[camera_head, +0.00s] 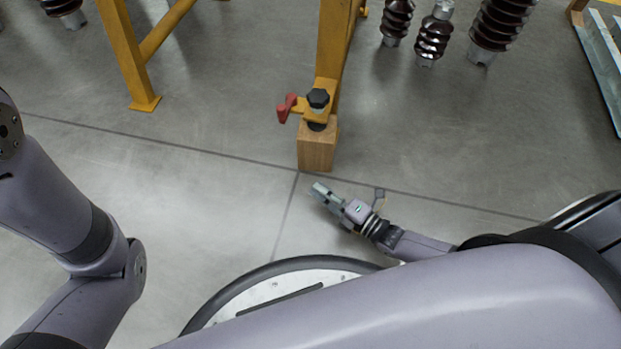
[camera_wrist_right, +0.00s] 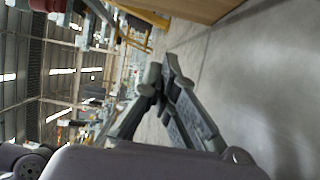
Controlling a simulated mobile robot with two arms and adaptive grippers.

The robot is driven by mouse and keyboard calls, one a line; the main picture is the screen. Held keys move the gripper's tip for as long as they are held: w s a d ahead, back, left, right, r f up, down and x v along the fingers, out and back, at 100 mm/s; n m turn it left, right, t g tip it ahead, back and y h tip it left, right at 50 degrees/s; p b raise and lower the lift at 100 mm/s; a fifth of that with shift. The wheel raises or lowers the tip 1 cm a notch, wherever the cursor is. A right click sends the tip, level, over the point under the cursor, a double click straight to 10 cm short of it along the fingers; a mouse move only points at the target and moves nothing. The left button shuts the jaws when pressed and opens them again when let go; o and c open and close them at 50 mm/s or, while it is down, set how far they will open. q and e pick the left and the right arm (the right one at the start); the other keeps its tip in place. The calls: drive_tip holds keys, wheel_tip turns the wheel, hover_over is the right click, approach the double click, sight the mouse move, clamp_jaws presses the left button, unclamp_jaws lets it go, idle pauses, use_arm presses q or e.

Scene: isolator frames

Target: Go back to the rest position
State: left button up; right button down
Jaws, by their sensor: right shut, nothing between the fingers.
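My right gripper (camera_head: 318,189) is low in the middle of the head view, just in front of the wooden block (camera_head: 316,150) under the yellow frame (camera_head: 331,50). It points up and to the left. In the right wrist view its fingers (camera_wrist_right: 160,72) meet at the tips with nothing between them. A gap of floor shows between the gripper and the block in the head view. My left arm comes in at the left edge of the head view; its gripper is out of the picture.
A red handle (camera_head: 286,107) and a black knob (camera_head: 318,98) sit on the frame's foot. Another yellow leg (camera_head: 143,102) stands at the upper left. Several dark brown insulators (camera_head: 433,38) stand at the upper right. The grey floor (camera_head: 220,165) left of the block is clear.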

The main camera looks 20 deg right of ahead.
drive_tip(key=p+v, duration=0.1)
drive_tip(key=v, duration=0.3)
drive_tip(key=shift+s+d, duration=0.2)
drive_tip(key=shift+s, duration=0.15)
